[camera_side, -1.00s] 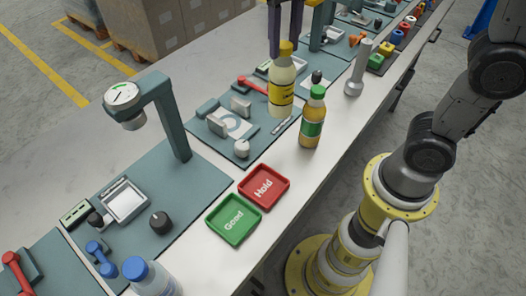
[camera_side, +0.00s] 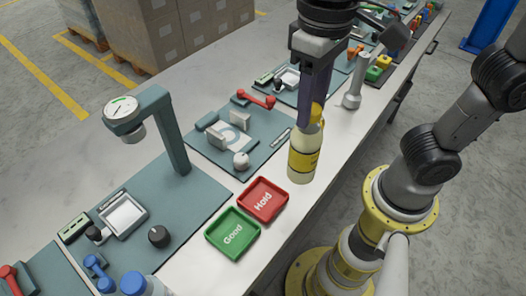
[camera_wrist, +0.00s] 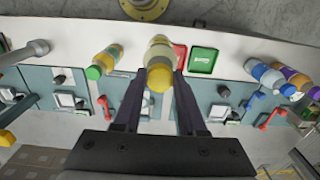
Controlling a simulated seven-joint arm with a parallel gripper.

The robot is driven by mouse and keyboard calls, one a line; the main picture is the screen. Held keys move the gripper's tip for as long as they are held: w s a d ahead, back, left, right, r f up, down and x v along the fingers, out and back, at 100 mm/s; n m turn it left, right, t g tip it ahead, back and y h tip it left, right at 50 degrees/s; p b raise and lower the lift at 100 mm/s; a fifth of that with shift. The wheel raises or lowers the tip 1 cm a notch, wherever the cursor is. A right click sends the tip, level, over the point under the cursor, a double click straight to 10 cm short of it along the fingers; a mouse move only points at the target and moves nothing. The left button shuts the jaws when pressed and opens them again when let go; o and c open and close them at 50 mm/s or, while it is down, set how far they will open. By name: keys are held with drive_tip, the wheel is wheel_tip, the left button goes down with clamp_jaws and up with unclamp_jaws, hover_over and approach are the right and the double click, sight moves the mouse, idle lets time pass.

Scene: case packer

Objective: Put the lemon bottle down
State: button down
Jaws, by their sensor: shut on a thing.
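The lemon bottle (camera_side: 304,155), pale yellow with a yellow label and cap, is upright between the fingers of my gripper (camera_side: 312,112). It is at the front part of the bench, right of the red Hold tray (camera_side: 263,199). I cannot tell whether its base touches the bench. In the wrist view the bottle (camera_wrist: 160,56) is seen from above, cap towards me, with my gripper's fingers (camera_wrist: 158,76) on both sides. The Hold tray is partly hidden behind it there.
The green Good tray (camera_side: 232,233) is beside the Hold tray. An orange bottle with a green cap (camera_wrist: 106,61) lies left of the lemon bottle in the wrist view; it is hidden in the side view. A gauge stand (camera_side: 165,130) stands at left. Blue-capped bottle (camera_side: 140,284) is near.

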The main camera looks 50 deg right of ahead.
drive_tip(key=w+a+f, duration=0.4)
drive_tip(key=w+f, duration=0.1)
drive_tip(key=f, duration=0.5)
drive_tip(key=shift+w+a, duration=0.2)
drive_tip(key=shift+w, duration=0.15)
drive_tip(key=shift+f, duration=0.15)
drive_tip(key=shift+c, duration=2.3)
unclamp_jaws()
wheel_tip(320, 180, up, 12)
